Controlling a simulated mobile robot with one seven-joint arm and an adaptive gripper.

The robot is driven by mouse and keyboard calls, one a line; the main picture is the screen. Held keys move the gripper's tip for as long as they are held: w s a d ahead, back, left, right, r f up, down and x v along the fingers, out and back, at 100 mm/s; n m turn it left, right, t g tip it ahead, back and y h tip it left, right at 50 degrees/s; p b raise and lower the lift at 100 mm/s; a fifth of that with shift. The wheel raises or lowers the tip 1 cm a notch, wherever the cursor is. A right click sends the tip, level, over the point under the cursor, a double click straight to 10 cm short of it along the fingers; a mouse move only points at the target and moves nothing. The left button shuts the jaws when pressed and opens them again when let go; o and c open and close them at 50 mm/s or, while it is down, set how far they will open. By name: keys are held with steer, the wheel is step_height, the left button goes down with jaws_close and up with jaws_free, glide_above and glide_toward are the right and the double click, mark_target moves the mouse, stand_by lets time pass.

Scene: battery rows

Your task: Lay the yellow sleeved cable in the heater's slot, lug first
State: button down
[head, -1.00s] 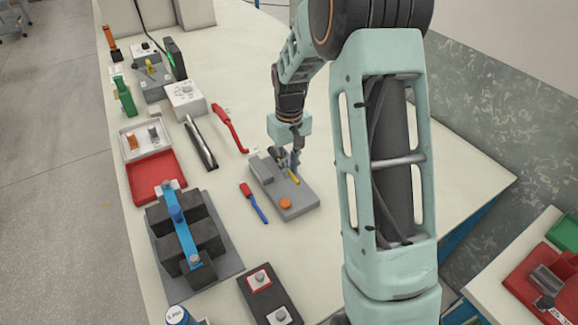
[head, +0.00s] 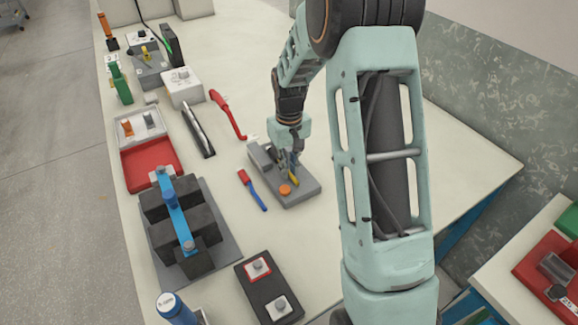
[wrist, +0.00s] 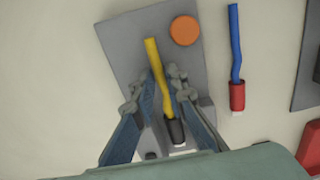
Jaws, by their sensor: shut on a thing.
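The heater (head: 310,188) is a grey plate with an orange button (head: 285,190) near one end and raised grey blocks (head: 259,156) at the other. In the wrist view the heater (wrist: 125,50) lies beneath my gripper (wrist: 165,80). My gripper (head: 292,168) is shut on the yellow sleeved cable (wrist: 152,55). The cable's black sleeve (wrist: 176,131) and pale lug end point toward the blocks, its yellow end toward the button side. I cannot tell whether the sleeve is in the slot or above it; my fingers partly hide the blocks.
A blue cable with a red sleeve (head: 252,190) lies on the bench beside the heater. A red-handled tool (head: 228,113), a black block with two terminals (head: 268,288) and a blue-barred battery assembly (head: 175,215) are nearby. The bench behind my gripper is clear.

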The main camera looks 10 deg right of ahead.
steer(key=c, duration=1.8)
jaws_free()
steer(key=shift+c, duration=0.2)
